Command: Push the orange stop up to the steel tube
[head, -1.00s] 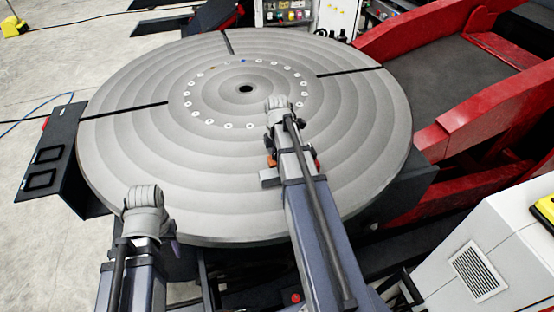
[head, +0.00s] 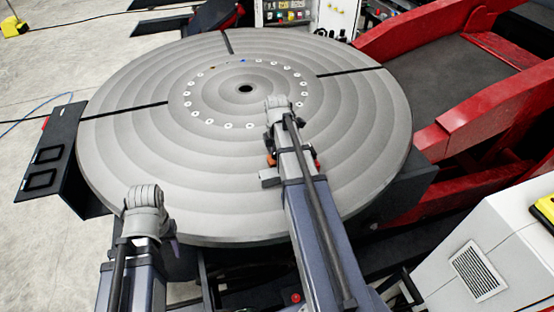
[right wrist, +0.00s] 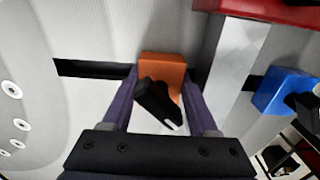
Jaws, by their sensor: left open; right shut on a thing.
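The orange stop (right wrist: 162,68), a block with a black handle (right wrist: 158,100), sits over a dark slot in the round table in the right wrist view. My right gripper (right wrist: 160,88) is shut on the orange stop, one purple finger at each side. The steel tube (right wrist: 236,58) lies just right of it, with a narrow gap showing between them. In the head view a bit of the orange stop (head: 271,160) shows beside my right arm, which hides most of that spot. My left gripper (head: 172,237) is open, mostly hidden under its wrist near the table's front edge.
A blue stop (right wrist: 285,91) stands on the tube's other side. A red part (right wrist: 275,10) lies at the top right of the wrist view. The round table (head: 150,130) is mostly bare. A white cabinet (head: 500,240) stands at the right.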

